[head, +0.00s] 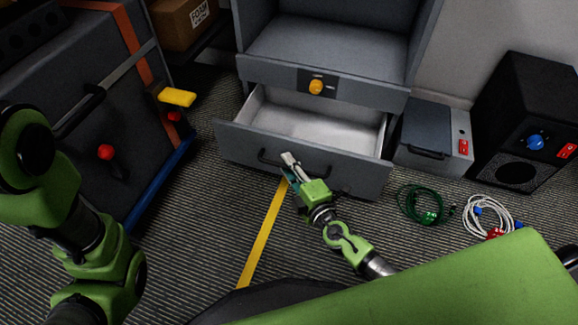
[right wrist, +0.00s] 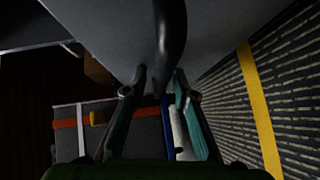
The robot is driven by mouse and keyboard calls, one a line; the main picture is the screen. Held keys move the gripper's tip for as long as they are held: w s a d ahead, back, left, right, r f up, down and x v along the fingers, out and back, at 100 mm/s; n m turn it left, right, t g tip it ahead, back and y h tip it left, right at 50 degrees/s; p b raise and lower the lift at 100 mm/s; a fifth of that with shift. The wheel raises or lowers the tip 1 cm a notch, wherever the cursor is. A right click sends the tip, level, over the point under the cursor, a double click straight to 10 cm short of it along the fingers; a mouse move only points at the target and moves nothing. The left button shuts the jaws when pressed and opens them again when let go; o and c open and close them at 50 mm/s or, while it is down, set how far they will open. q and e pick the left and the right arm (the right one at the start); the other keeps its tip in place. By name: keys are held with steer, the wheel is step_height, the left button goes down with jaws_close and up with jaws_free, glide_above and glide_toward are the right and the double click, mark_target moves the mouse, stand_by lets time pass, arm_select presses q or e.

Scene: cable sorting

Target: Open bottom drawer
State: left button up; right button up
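The bottom drawer (head: 225,142) of the grey cabinet is pulled out in the head view, and its pale inside looks empty. Its dark bar handle (head: 322,170) is on the front panel; it also shows as a dark curved bar in the right wrist view (right wrist: 170,35). My right gripper (head: 289,168) is at the left part of the handle. In the right wrist view its two fingers (right wrist: 160,88) stand apart, with the handle between or just beyond the tips; contact is unclear. My left arm shows at the left, its gripper out of view.
An upper drawer with a yellow knob (head: 316,87) is shut. Green cable (head: 428,205) and white cable (head: 488,215) lie on the floor at right, near a grey box (head: 425,130) and black speaker-like box (head: 525,120). A large grey case (head: 85,150) stands left.

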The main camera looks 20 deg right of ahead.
steer(key=v, duration=0.7)
steer(key=shift+s, duration=0.25)
